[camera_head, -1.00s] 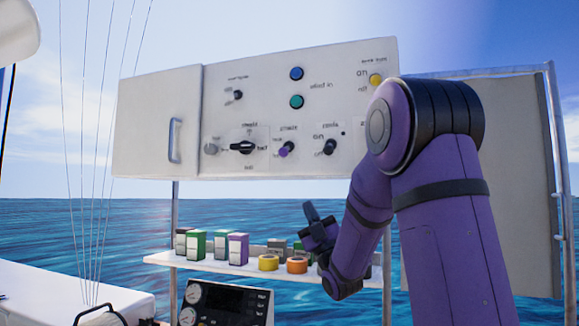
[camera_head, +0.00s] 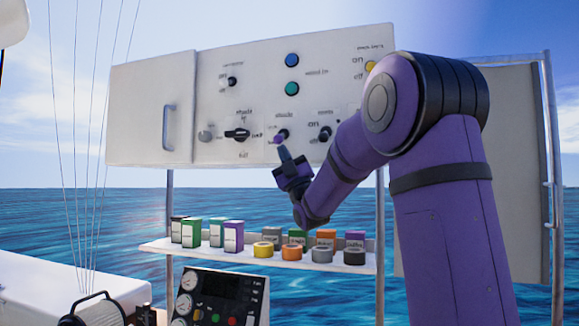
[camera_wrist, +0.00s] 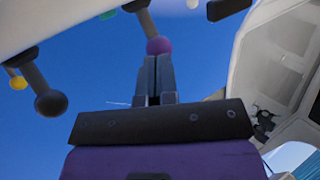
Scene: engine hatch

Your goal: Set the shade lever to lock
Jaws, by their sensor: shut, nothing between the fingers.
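The small lever with a purple ball tip (camera_head: 278,139) sits on the white panel under a label that seems to read "shade". Its purple ball (camera_wrist: 158,45) also shows in the wrist view, on a grey stem. My gripper (camera_head: 283,153) is shut and empty, pointing up just below this lever. In the wrist view my closed fingertips (camera_wrist: 155,62) are right at the ball's lower side; I cannot tell whether they touch it. A black handle (camera_head: 237,133) to the left has another label that seems to read "shade". The small position words are too blurred to read surely.
A black-knobbed lever (camera_head: 325,133) stands close to the right, and blue (camera_head: 292,60) and green (camera_head: 292,88) buttons sit above. A shelf (camera_head: 200,249) with boxes and tape rolls lies below. A cabinet door handle (camera_head: 169,128) is at the left.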

